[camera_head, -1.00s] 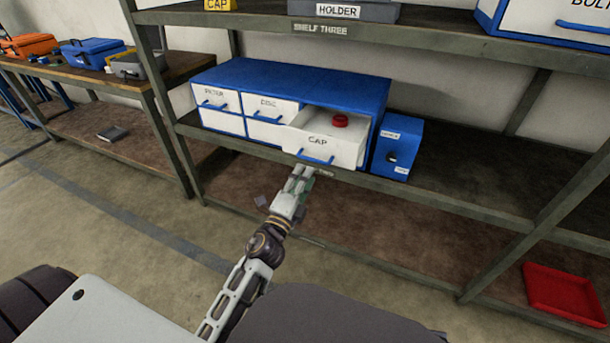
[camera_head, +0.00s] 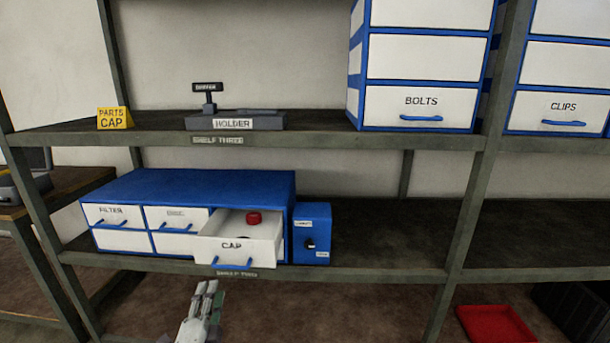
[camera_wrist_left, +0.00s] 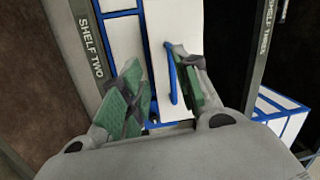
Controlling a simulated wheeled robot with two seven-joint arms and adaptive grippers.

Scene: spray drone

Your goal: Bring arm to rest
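My left gripper (camera_head: 208,288) is in front of and slightly below the open CAP drawer (camera_head: 238,250), at the bottom of the head view. In the left wrist view the green-padded fingers of my left gripper (camera_wrist_left: 155,72) are apart, with nothing held between them. The drawer's blue handle (camera_wrist_left: 172,75) shows beyond the fingers, apart from them as far as I can tell. A red cap (camera_head: 253,218) sits inside the drawer. My right gripper is in neither view.
The blue cabinet (camera_head: 200,181) and a small blue switch box (camera_head: 312,222) stand on shelf two. A holder (camera_head: 234,122) and the BOLTS cabinet (camera_head: 420,106) stand on shelf three. A red tray (camera_head: 497,325) lies low at the right. A shelf post (camera_head: 467,190) stands right of the switch box.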

